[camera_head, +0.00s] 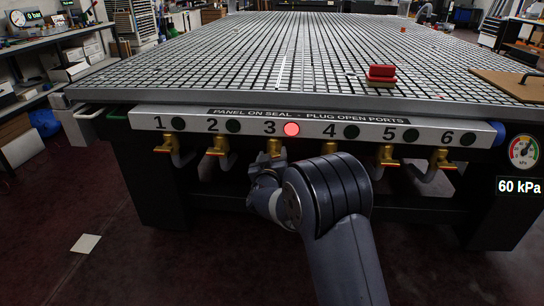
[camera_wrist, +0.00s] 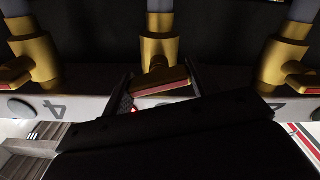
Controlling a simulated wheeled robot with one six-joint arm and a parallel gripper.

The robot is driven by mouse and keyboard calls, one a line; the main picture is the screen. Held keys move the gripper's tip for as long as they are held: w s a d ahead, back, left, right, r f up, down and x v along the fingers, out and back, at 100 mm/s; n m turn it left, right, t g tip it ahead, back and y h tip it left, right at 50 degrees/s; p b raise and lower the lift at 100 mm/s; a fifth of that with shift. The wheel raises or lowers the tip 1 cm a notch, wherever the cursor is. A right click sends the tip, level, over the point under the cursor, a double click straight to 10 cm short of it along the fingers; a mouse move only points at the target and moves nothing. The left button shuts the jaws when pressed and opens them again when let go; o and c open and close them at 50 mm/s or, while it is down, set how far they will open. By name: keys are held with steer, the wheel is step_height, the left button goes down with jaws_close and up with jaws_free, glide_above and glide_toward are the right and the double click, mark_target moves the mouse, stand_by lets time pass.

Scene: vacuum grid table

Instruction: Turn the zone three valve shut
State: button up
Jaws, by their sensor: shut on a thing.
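The zone three valve (camera_head: 275,145) is a brass valve under the "3" on the table's front rail. In the wrist view, which is upside down, its brass body (camera_wrist: 158,48) is at the centre top with a red lever handle (camera_wrist: 160,82) below it. My gripper (camera_wrist: 158,88) is shut on this handle, a finger at each end. The handle lies nearly crosswise in that view, slightly tilted. In the head view my gripper (camera_head: 266,163) is just under the valve, and the handle is hidden there. The lamp (camera_head: 291,129) beside the 3 glows red.
The zone two valve (camera_head: 219,146) and zone four valve (camera_head: 331,142) sit close on either side. Other lamps are dark green. The gauge (camera_head: 523,151) reads 60 kPa. Red blocks (camera_head: 381,72) and a brown board (camera_head: 509,84) lie on the grid table (camera_head: 220,60).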

steer(key=shift+f+m+b, duration=0.15)
steer(key=shift+m+b, duration=0.35)
steer(key=shift+m, duration=1.4)
steer(key=o, duration=1)
steer(key=s+p, duration=0.2)
steer(key=s, duration=0.8)
steer(key=shift+s+a, duration=0.15)
steer(key=shift+s, duration=0.25)
steer(key=shift+w, duration=0.1)
